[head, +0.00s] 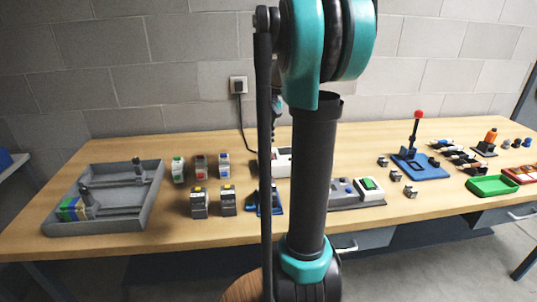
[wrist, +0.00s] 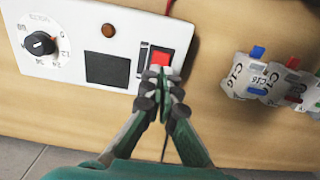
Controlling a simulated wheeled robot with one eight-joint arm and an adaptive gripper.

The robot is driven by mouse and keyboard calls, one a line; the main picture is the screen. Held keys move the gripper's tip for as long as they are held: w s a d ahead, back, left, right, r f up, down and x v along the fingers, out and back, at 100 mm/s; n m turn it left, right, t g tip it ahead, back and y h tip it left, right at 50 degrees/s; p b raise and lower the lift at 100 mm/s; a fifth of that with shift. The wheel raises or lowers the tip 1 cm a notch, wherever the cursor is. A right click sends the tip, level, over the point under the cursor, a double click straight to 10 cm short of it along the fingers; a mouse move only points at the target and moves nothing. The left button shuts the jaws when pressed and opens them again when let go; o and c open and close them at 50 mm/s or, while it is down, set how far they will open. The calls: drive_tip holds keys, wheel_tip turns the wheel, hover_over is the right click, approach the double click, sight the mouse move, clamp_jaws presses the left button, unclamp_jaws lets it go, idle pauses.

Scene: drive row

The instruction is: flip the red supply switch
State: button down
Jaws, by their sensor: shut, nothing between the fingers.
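The red supply switch (wrist: 160,57) is a small red rocker in a dark frame on a white panel (wrist: 120,78) in the wrist view. My gripper (wrist: 163,71) is shut and empty, with its fingertips at the lower edge of the red rocker. They overlap it in the picture; I cannot tell whether they touch. The panel also carries a black dial (wrist: 39,43), a small round red part (wrist: 108,30) and a black square (wrist: 107,69). In the head view my arm hides most of the panel (head: 281,163) and the gripper.
Grey breakers marked C16 (wrist: 250,75) stand right of the panel in the wrist view. In the head view a grey tray (head: 150,193) lies at the left. A blue base with a red-knobbed lever (head: 417,116) and a green tray (head: 492,185) are at the right.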

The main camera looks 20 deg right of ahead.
sight(269, 155)
drive_tip(key=shift+r, duration=1.65)
